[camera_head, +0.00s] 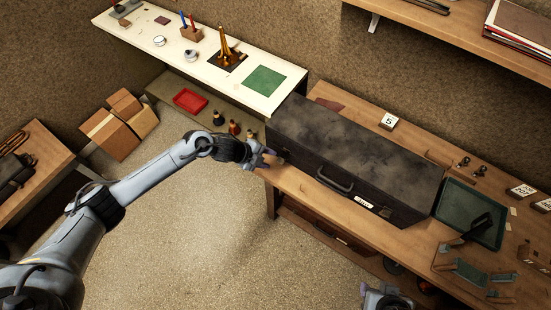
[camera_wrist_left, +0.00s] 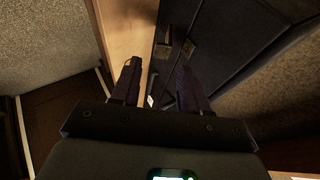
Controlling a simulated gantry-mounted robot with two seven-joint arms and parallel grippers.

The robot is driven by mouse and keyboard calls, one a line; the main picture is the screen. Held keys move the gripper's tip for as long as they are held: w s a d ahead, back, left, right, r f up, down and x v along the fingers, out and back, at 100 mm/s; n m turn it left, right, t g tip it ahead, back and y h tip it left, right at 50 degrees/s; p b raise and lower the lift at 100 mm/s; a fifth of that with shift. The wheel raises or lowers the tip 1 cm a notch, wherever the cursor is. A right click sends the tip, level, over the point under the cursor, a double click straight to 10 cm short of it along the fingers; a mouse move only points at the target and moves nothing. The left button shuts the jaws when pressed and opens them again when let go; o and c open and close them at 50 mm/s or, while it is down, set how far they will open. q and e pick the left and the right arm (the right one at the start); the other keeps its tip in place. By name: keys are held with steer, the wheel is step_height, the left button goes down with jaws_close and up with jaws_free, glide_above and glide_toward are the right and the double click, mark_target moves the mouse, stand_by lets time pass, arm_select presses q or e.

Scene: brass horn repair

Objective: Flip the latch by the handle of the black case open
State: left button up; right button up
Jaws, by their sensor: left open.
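The long black case (camera_head: 355,150) lies closed on the wooden workbench, its front side toward me. Its handle (camera_head: 335,182) is in the middle of the front, with a small latch plate (camera_head: 385,211) to the right, beside a white label (camera_head: 364,200). My left gripper (camera_head: 267,157) is open and empty at the case's left front corner, well left of the handle. In the left wrist view, the open fingers (camera_wrist_left: 158,75) point along the case front, and a small metal latch plate (camera_wrist_left: 187,48) shows on the dark case (camera_wrist_left: 230,40). The finger bodies hide part of the front.
The workbench (camera_head: 300,190) has a narrow bare strip before the case. A green tray (camera_head: 470,205) and tools lie to the right. A white bench (camera_head: 150,35) with a green mat (camera_head: 265,80) stands behind left. A part of my right arm (camera_head: 385,298) shows at the bottom edge.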

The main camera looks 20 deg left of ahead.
mark_target(280, 161)
arm_select(q)
steer(key=shift+x, duration=2.55)
steer(key=shift+c, duration=0.4)
jaws_close()
